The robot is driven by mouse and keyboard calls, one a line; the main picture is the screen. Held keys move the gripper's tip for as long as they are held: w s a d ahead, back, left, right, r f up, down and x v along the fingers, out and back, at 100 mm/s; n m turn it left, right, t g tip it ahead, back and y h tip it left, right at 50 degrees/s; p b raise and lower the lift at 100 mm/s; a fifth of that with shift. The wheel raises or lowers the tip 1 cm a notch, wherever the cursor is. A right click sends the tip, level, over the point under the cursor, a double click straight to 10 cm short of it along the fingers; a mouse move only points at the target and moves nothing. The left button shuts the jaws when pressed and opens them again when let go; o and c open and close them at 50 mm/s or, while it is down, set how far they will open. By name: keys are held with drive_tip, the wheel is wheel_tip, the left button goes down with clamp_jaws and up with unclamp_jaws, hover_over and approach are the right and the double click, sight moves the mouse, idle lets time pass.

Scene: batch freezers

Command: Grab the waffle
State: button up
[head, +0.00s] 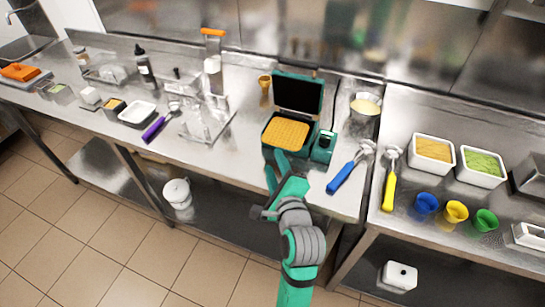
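The waffle (286,133) is golden and grid-patterned. It lies on the lower plate of a green waffle iron (297,97), whose dark-lined lid stands open behind it. My gripper (277,166) is at the iron's front edge, just in front of the waffle and below it in the picture. Its two green fingers look apart, with nothing seen between them. I cannot tell whether a fingertip touches the iron.
A blue-handled scoop (346,174) and a yellow-handled scoop (389,184) lie to the right. A bowl of batter (366,106) stands behind them. A clear stand (207,118) and a purple-handled scoop (157,126) are to the left. The counter's front edge runs beneath my arm.

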sight(291, 146)
drive_tip(key=shift+s, duration=0.25)
drive_tip(key=shift+c, duration=1.3)
drive_tip(key=shift+w+d+f+n, duration=0.15)
drive_tip(key=shift+d+f+n, duration=0.15)
drive_tip(key=shift+n, duration=0.2)
drive_tip(key=d+n+y, duration=0.1)
drive_tip(key=d+n, duration=0.1)
drive_tip(key=d+f+n+t, duration=0.1)
drive_tip(key=d+n, duration=0.1)
drive_tip(key=d+f+n+y, duration=0.1)
drive_tip(key=d, duration=0.2)
drive_tip(key=shift+w+n+y, duration=0.15)
drive_tip(key=shift+n+y, duration=0.15)
drive_tip(key=shift+n, duration=0.1)
drive_tip(key=shift+d+t, duration=0.4)
drive_tip(key=shift+d, duration=0.15)
drive_tip(key=shift+n, duration=0.3)
drive_tip(key=x, duration=0.2)
drive_tip(key=a+x, duration=0.1)
drive_tip(key=x, duration=0.1)
drive_tip(key=shift+w, duration=0.2)
drive_tip(key=shift+x, duration=2.9)
